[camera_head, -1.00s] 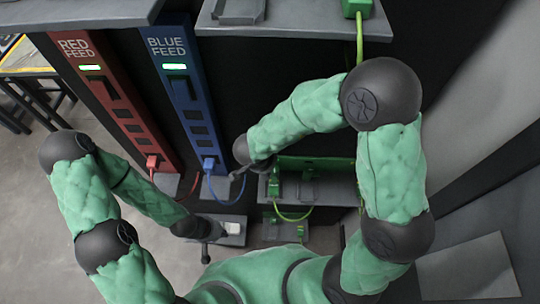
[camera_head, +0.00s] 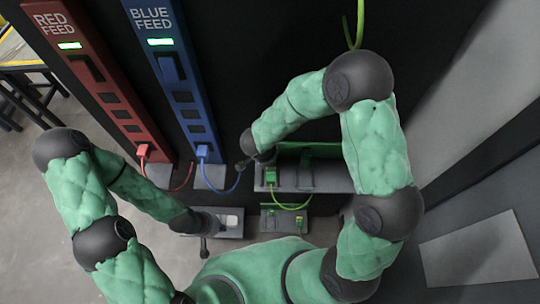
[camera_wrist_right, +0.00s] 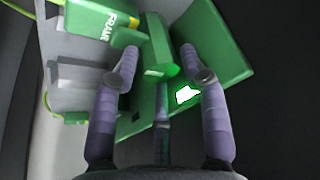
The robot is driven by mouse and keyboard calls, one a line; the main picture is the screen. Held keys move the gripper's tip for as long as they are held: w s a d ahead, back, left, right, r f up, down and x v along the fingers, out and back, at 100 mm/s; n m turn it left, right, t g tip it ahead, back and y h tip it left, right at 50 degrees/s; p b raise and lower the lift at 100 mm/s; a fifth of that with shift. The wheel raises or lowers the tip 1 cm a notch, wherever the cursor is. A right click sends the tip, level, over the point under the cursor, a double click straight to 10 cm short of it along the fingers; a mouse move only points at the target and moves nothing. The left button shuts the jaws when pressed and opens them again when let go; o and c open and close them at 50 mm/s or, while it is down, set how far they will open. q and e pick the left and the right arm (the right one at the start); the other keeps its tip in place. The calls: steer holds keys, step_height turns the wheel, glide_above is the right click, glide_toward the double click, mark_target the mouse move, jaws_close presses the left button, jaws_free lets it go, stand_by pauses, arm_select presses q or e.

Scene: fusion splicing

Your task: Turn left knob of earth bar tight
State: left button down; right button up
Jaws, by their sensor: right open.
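The earth bar (camera_head: 308,151) is a green panel on a grey shelf, low in the middle of the head view, partly hidden by my right arm. In the right wrist view its green face (camera_wrist_right: 225,50) fills the upper right, with a lit white patch. A green upright knob (camera_wrist_right: 156,45) stands between the fingertips of my right gripper (camera_wrist_right: 158,55), which is open with one finger on each side. I cannot tell whether they touch it. In the head view this gripper (camera_head: 244,165) is small, at the earth bar's left end. My left gripper (camera_head: 204,243) hangs by a grey tray; its jaws are unclear.
A green plug marked FRAME (camera_wrist_right: 100,18) sits close left of the knob. A green plug (camera_head: 270,176) with a green cable is on the grey shelf (camera_head: 325,183). The red feed strip (camera_head: 108,90) and blue feed strip (camera_head: 180,85) stand left, with cables hanging near my right gripper.

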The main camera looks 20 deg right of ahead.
steer(key=c, duration=0.8)
steer(key=m+p, duration=0.1)
steer(key=p, duration=0.3)
steer(key=shift+r, duration=0.3)
steer(key=shift+w+f+m+h+p, duration=0.1)
steer(key=shift+f+m+h+p, duration=0.2)
steer(key=shift+p, duration=0.55)
steer(key=shift+r, duration=0.1)
steer(key=o, duration=0.8)
steer(key=shift+a, duration=0.1)
steer(key=v, duration=1.2)
steer(key=shift+w, duration=0.25)
